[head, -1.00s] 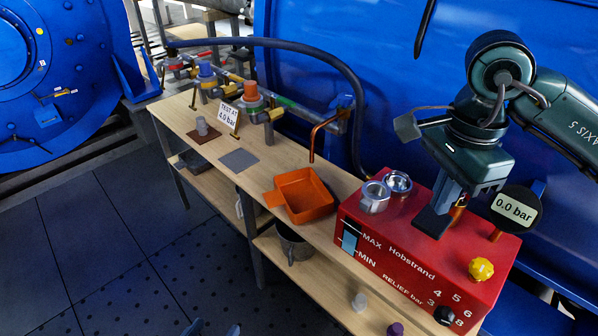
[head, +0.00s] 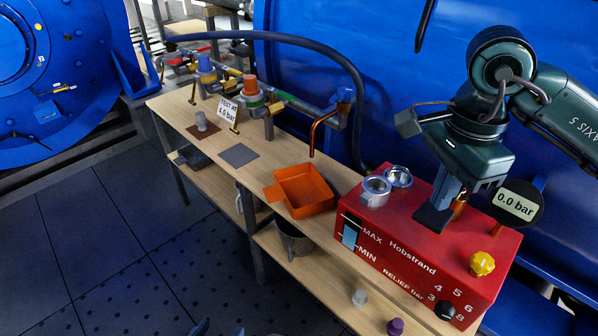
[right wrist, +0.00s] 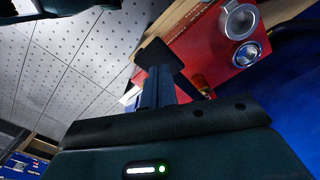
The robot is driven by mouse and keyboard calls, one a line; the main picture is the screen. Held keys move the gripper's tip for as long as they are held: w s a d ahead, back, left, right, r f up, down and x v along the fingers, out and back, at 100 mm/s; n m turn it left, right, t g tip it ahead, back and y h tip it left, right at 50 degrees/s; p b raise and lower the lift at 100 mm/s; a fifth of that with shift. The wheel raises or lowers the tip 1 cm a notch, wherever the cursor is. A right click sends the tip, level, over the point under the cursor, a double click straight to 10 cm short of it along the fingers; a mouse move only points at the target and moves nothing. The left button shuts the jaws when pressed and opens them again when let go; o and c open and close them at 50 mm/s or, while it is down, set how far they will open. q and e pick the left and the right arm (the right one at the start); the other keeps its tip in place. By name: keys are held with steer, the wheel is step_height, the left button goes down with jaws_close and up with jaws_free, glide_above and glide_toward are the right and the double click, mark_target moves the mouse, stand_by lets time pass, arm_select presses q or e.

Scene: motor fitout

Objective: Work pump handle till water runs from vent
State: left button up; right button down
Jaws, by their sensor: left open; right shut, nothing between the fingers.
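The red pump box (head: 400,245), marked Hobstrand, stands at the bench's right end. Its round gauge (head: 515,204) reads 0.0 bar. A level window (head: 350,232) shows blue between MAX and MIN. My right gripper (head: 433,217) is shut and empty over the box top, behind the yellow knob; it also shows in the right wrist view (right wrist: 160,60). A brass-coloured part (head: 459,206) shows beside its fingers; I cannot tell a pump handle apart there. A bent copper pipe (head: 314,135) points down above the orange tray (head: 318,205); no water shows. My open left gripper (head: 222,331) barely shows at the bottom edge.
A yellow knob (head: 482,263) and a black knob (head: 445,309) are on the box. Two open metal cups (head: 376,192) are at its back left. A valve pipe run (head: 250,88) and a "TEST AT 4.0 bar" sign (head: 228,109) stand farther left. A dark hose (head: 290,42) arches behind.

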step_height(320, 180, down, 3)
steer(key=shift+w+d+r+b, duration=0.1)
steer(key=shift+b, duration=0.8)
step_height(320, 180, down, 5)
steer(key=b, duration=0.5)
step_height(320, 180, up, 8)
steer(key=p, duration=0.7)
steer(key=shift+r, duration=0.25)
arm_select(q)
steer(key=shift+t, duration=0.8)
steer(key=r, duration=0.1)
steer(key=a+r, duration=0.1)
steer(key=r, duration=0.2)
steer(key=shift+s+a+r, duration=0.2)
steer(key=shift+s+r, duration=0.1)
steer(key=shift+r, duration=0.1)
arm_select(e)
steer(key=shift+f, duration=0.1)
arm_select(q)
steer(key=shift+r, duration=0.1)
step_height(320, 180, up, 4)
steer(key=p, duration=0.4)
steer(key=shift+r, duration=0.1)
arm_select(e)
step_height(320, 180, up, 5)
